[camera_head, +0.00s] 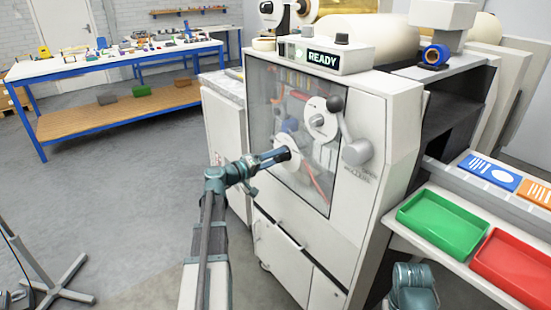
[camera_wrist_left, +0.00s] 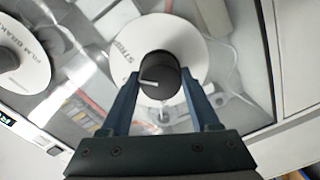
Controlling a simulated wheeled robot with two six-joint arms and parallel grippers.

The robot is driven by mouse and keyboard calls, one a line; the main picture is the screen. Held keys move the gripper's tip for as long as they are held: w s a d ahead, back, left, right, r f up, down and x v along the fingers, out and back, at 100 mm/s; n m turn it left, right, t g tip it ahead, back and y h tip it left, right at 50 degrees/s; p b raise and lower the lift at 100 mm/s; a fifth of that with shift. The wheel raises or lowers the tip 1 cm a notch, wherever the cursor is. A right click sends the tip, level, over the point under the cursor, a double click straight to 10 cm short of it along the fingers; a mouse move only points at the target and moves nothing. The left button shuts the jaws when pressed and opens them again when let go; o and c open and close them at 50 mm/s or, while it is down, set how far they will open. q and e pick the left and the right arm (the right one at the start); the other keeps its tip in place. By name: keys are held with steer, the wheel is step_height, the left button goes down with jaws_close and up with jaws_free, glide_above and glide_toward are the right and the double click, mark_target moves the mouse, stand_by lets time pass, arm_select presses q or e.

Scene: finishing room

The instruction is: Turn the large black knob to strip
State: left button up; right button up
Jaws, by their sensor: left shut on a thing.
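The large black knob (camera_wrist_left: 159,72) sits in the middle of a white round dial (camera_wrist_left: 188,38) in the left wrist view. A white mark on the knob points to the left, below the printed word STRIP on the dial's upper left. My left gripper (camera_wrist_left: 157,88) has its two blue fingers on either side of the knob, shut on it. My right gripper is not in view; a teal part of mine shows at the lower right.
A second white dial (camera_wrist_left: 22,58) labelled FILM BRAKE is beside it. The machine (camera_head: 377,115) has a lever (camera_head: 355,145) right of the dials and a READY display (camera_head: 323,60) on top. Green (camera_head: 442,222) and red (camera_head: 515,262) trays stand at right.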

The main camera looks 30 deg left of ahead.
arm_select(q)
steer(key=shift+f+m, duration=0.1)
steer(key=shift+m, duration=1.2)
steer(key=o, duration=1.4)
steer(key=shift+c, duration=0.2)
steer(key=v, duration=1.3)
steer(key=shift+s, duration=0.4)
